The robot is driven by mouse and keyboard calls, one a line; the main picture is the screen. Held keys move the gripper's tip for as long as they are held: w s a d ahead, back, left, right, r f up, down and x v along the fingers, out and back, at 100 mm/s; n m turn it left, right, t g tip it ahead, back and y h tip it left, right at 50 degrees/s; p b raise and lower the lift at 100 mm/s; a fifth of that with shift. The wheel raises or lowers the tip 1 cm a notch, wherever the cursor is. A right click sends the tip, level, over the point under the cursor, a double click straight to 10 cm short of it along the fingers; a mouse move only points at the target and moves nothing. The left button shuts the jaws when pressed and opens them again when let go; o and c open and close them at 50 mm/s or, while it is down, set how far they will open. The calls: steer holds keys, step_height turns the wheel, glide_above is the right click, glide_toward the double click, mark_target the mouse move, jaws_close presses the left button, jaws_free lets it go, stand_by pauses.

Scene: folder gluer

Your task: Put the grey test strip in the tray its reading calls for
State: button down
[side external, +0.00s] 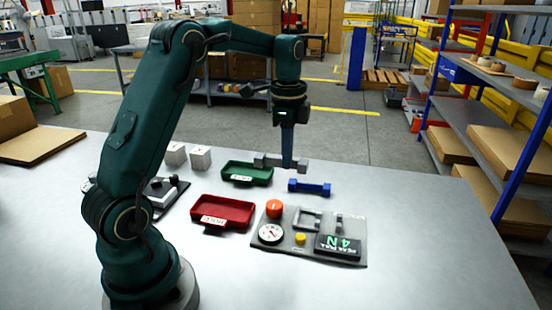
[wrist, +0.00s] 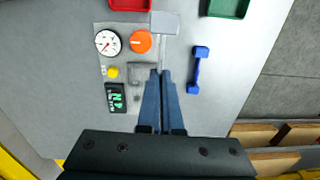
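The grey test strip (side external: 267,160) is a bar with block ends, held between the closed fingers of my gripper (side external: 287,164). In the wrist view one block end (wrist: 164,23) shows beyond the fingertips (wrist: 160,74). The strip appears above the table, just right of the green tray (side external: 247,180). The red tray (side external: 222,221) lies nearer the camera. Both trays have white labels too small to read. The tester panel (side external: 348,253) has a black display (side external: 337,246) with green, upside-down characters resembling 4 and N; I cannot read it surely.
A blue strip (side external: 309,187) lies right of the gripper. The panel carries a dial gauge (side external: 271,233), orange knob (side external: 274,208) and yellow button (side external: 300,238). Two whitish cubes (side external: 200,158) stand behind the trays. The table's front right is clear.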

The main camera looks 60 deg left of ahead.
steer(key=s+a+f+m, duration=0.1)
steer(key=s+a+f, duration=0.2)
steer(key=s, duration=0.2)
steer(key=n, duration=0.1)
glide_above(228, 214)
step_height(228, 214, down, 2)
steer(key=shift+w+d, duration=0.1)
steer(key=shift+a+f, duration=0.2)
steer(key=shift+f, duration=2.7)
steer(key=c, duration=1)
jaws_free()
steer(key=shift+r, duration=0.15)
